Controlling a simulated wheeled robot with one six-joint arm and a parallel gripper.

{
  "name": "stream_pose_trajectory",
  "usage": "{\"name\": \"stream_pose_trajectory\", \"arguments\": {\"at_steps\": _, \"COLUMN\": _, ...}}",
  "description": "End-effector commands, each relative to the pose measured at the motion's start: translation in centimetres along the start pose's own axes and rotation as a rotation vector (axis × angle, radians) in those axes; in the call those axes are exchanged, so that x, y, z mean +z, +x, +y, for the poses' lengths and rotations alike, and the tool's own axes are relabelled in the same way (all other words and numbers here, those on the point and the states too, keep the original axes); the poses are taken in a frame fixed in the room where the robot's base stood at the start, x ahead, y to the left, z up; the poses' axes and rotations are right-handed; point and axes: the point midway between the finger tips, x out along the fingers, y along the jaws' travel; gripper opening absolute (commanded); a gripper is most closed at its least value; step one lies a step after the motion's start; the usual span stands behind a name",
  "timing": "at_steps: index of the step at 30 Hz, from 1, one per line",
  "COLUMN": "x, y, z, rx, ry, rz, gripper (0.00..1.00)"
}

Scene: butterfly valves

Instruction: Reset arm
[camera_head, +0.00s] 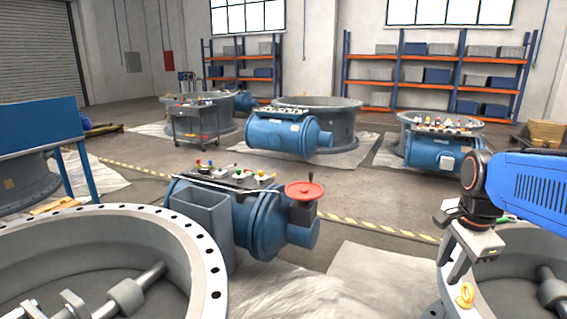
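My arm with its blue link (535,187) reaches in from the right edge. My gripper (453,266) hangs from the dark wrist joint, with its grey fingers pointing down. It is above the near rim of the right-hand valve ring (510,240). A yellow lifting eye (465,294) shows just below the fingertips; I cannot tell whether they touch it. I see nothing held, but the gap between the fingers is not clear from this angle.
A blue valve actuator (268,232) with a red handwheel (304,190) stands in the middle. A large flanged ring (172,222) fills the lower left. More valves, a tool cart (196,126) and shelves (430,85) stand behind. Open floor (385,195) lies between.

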Motion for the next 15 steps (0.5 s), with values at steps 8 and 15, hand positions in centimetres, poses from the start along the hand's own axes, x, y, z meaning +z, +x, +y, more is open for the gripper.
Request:
{"name": "stream_pose_trajectory", "arguments": {"at_steps": 8, "x": 5.0, "y": 0.0, "z": 4.8, "rx": -0.087, "ry": -0.628, "rz": 0.021, "gripper": 0.29}}
{"name": "stream_pose_trajectory", "arguments": {"at_steps": 15, "x": 8.1, "y": 0.9, "z": 9.0, "rx": -0.154, "ry": -1.145, "rz": 0.068, "gripper": 0.29}}
